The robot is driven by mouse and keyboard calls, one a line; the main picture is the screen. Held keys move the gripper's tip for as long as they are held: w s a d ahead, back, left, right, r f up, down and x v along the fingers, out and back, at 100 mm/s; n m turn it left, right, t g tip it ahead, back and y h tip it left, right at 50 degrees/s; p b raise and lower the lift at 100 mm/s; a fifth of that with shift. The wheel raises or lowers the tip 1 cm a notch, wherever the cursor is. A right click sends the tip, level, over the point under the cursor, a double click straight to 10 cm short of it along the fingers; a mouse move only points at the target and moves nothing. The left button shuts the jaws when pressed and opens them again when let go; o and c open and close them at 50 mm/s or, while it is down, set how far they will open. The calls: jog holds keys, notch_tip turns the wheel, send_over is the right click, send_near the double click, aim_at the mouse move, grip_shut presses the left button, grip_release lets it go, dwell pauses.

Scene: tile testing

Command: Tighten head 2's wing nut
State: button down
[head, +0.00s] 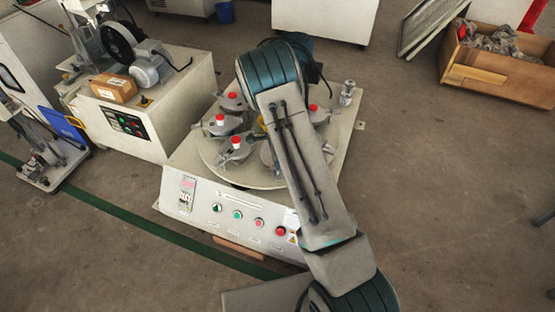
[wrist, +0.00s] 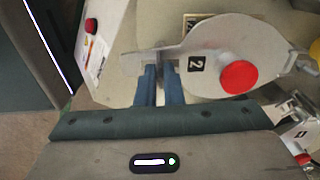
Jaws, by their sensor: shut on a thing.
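Head 2 (wrist: 215,48) is a grey metal plate with a black "2" label and a red knob (wrist: 238,77), in the wrist view. My gripper (wrist: 159,70) has its two dark blue fingers at the narrow left end of this plate, beside the label. The fingers are shut on a small metal piece there, which fits head 2's wing nut; the fingertips mostly hide it, so its wing angle cannot be told. In the head view my own arm covers the gripper and the place where it works.
The round turntable (head: 208,152) carries several similar red-knobbed heads close together. The machine's front panel (head: 230,215) has buttons and a red stop knob. A neighbouring head's bracket (wrist: 290,110) stands close on the right in the wrist view. A machine with a motor (head: 150,65) stands left.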

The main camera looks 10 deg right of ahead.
jog(key=shift+w+m, duration=0.1)
jog(key=shift+m, duration=0.3)
jog(key=c, duration=1.6)
grip_release()
jog(key=shift+o, duration=0.2)
jog(key=shift+r, duration=0.1)
notch_tip(320, 180, up, 14)
jog(key=p, duration=0.4)
